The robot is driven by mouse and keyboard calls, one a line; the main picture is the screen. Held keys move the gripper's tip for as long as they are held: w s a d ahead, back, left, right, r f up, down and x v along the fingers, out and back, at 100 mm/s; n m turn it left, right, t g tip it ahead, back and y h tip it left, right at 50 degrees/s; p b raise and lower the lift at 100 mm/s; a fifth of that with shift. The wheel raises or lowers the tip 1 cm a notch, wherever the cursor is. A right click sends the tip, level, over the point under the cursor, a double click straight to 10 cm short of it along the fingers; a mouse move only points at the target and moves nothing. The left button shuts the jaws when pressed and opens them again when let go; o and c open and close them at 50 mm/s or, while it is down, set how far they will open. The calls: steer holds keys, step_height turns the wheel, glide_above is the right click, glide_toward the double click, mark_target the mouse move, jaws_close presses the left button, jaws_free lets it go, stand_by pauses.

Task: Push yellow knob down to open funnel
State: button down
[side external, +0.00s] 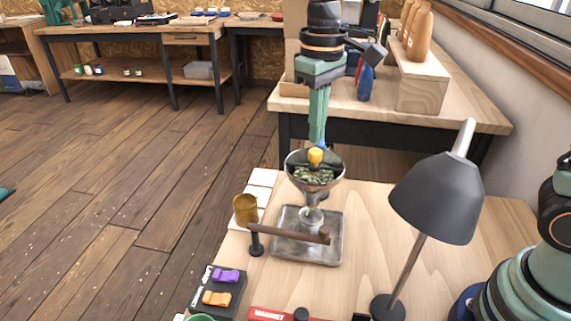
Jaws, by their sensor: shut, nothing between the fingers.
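The yellow knob (315,157) stands up in the middle of the metal funnel (336,184), which holds greenish beans. The funnel is upright above a square metal tray (333,256) on the wooden table. My gripper (320,146) points straight down with its green fingers together and their blue tips just behind the knob's top in the picture. I see nothing held in it. The knob hides part of the fingertips, so I cannot tell whether they touch the knob.
A brown bar (290,233) on a black post crosses the tray's front. A gold cup (245,209) stands left of the funnel. A dark lamp (435,198) stands to the right. A holder with purple (226,276) and orange (217,298) clips sits front left.

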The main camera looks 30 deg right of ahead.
steer(key=shift+r, duration=2.6)
steer(key=s+d+f+m+t, duration=0.1)
steer(key=s+d+f+t, duration=0.1)
steer(key=s+d, duration=0.3)
steer(key=s+d+f+m+t, duration=0.2)
steer(key=s+d+f+t, duration=0.1)
steer(key=d, duration=0.4)
steer(key=shift+s+d+f+t, duration=0.2)
steer(key=shift+s+d+t, duration=0.15)
steer(key=shift+s, duration=0.5)
